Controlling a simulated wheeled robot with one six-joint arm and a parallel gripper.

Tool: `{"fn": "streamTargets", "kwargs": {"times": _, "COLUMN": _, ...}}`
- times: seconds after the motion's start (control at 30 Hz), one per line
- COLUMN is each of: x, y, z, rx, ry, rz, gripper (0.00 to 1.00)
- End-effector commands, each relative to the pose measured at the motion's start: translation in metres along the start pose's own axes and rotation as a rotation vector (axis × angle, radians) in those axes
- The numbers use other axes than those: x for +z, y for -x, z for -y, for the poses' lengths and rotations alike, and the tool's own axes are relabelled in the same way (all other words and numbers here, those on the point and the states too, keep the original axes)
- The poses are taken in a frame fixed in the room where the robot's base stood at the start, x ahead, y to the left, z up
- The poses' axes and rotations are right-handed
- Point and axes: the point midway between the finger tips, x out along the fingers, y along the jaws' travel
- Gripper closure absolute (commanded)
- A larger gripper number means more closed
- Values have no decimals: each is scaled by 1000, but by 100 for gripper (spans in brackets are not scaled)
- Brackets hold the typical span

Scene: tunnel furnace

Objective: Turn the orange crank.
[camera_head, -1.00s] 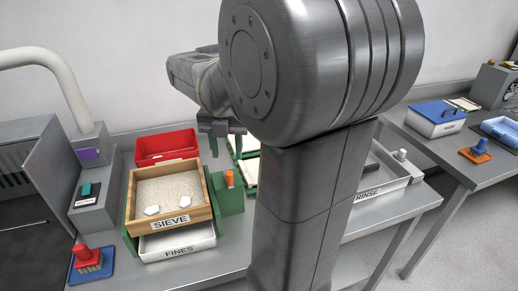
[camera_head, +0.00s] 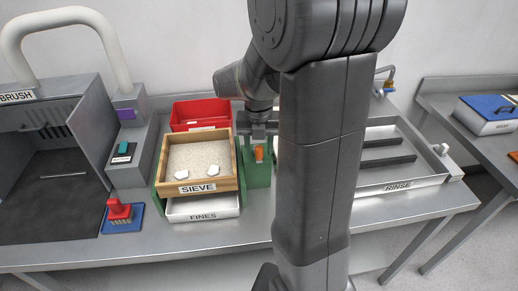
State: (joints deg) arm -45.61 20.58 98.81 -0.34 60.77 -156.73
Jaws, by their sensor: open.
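The orange crank (camera_head: 259,154) stands as a small upright handle on the green housing (camera_head: 257,176) at the right side of the sieve. My gripper (camera_head: 259,143) points down directly above the crank in the head view. Its jaws are open, with one finger to each side of the crank's top. I cannot tell whether either finger touches it. The wooden sieve box (camera_head: 241,162) holds pale sand and two white pieces. The white FINES tray (camera_head: 203,216) sits below the sieve.
A red bin (camera_head: 201,110) stands behind the sieve. A red-handled brush (camera_head: 119,211) on a blue mat and a grey box with a teal switch (camera_head: 122,152) are at left. The RINSE basin (camera_head: 400,184) is right, partly behind my arm. The bench front is clear.

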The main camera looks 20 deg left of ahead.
Motion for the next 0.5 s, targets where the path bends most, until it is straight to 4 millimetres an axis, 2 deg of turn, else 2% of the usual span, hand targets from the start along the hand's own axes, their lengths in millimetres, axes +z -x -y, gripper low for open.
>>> {"fn": "streamTargets", "kwargs": {"times": 0.17, "x": 0, "y": -14, "z": 0, "rx": -1, "ry": 0, "rz": -1, "gripper": 57}}
{"fn": "streamTargets", "kwargs": {"times": 0.47, "x": 0, "y": -16, "z": 0, "rx": 0, "ry": -1, "rz": 1, "gripper": 57}}
{"fn": "streamTargets", "kwargs": {"times": 0.5, "x": 0, "y": -16, "z": 0, "rx": 0, "ry": -1, "rz": 1, "gripper": 63}}
